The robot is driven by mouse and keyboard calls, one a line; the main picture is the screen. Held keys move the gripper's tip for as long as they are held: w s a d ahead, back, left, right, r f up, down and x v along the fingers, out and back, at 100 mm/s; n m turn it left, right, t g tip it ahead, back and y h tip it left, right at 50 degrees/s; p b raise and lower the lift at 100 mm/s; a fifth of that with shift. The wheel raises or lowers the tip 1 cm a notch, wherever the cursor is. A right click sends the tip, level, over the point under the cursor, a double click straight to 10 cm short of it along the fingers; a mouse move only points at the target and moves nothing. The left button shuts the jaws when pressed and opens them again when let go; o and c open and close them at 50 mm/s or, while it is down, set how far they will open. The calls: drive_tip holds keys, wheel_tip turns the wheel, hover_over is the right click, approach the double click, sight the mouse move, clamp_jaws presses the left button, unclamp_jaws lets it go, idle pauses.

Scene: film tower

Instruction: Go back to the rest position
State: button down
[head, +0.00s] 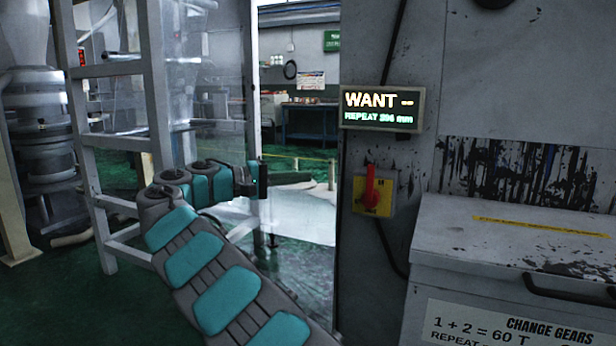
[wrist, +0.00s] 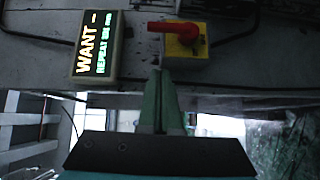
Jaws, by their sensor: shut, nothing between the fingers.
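My arm, grey with teal pads, reaches up from the bottom of the head view and bends to the right at its end. My gripper (wrist: 160,75) shows in the wrist view with its greenish fingers together and nothing between them. In the wrist view the fingers point toward the cabinet face, below the red switch. I cannot tell the gap between them.
A red rotary switch (head: 371,188) on a yellow plate is on the cabinet, under a lit display (head: 382,108) reading "WANT --" and "REPEAT 396 mm". A grey box (head: 520,255) labelled "CHANGE GEARS" stands at right. A metal frame (head: 110,150) stands behind my arm at left.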

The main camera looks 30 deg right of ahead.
drive_tip(key=shift+s, duration=0.1)
idle(0.3)
drive_tip(key=s+d+f+y, duration=0.2)
drive_tip(key=s+f+y, duration=0.25)
drive_tip(key=s, duration=0.65)
drive_tip(key=s+d+f+y, duration=0.1)
drive_tip(key=s+f+y, duration=0.3)
drive_tip(key=s, duration=0.6)
drive_tip(key=s+a+f+n+y, duration=0.1)
drive_tip(key=s+a+f+y, duration=0.8)
drive_tip(key=s+a+f, duration=1.2)
drive_tip(key=shift+s+a+f+n, duration=0.2)
drive_tip(key=shift+s+a+n, duration=0.2)
drive_tip(key=shift+s+a, duration=0.6)
drive_tip(key=shift+s+d, duration=0.2)
drive_tip(key=shift+d, duration=0.05)
